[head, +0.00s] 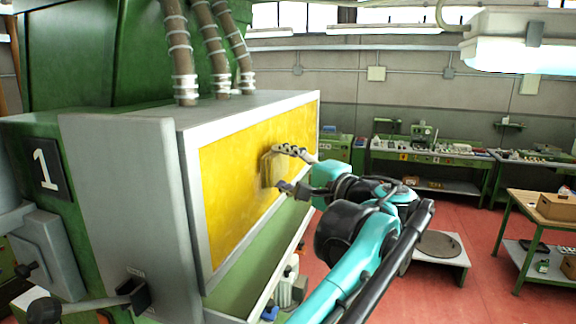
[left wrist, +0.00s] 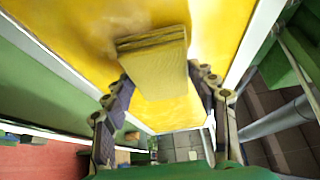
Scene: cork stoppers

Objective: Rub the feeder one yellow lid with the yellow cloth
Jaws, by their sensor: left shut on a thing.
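The yellow lid (head: 228,190) is the large upright panel in a grey frame on the front of the feeder (head: 140,190), marked with a white 1. Its surface looks mottled, with a faint brownish smudge near the cloth in the left wrist view (left wrist: 85,30). My left gripper (head: 277,170) is shut on the folded yellow cloth (head: 267,168) in front of the lid's right half. In the left wrist view the cloth (left wrist: 152,62) sits between the fingers, its far edge at or very near the lid; contact is unclear. My right gripper is out of view.
A green sloping tray (head: 262,246) runs below the lid. Ribbed hoses (head: 180,55) rise from the feeder's top. Green workbenches (head: 430,158) stand at the back, and a table with a cardboard box (head: 557,207) is at right. Red floor (head: 480,285) lies open between.

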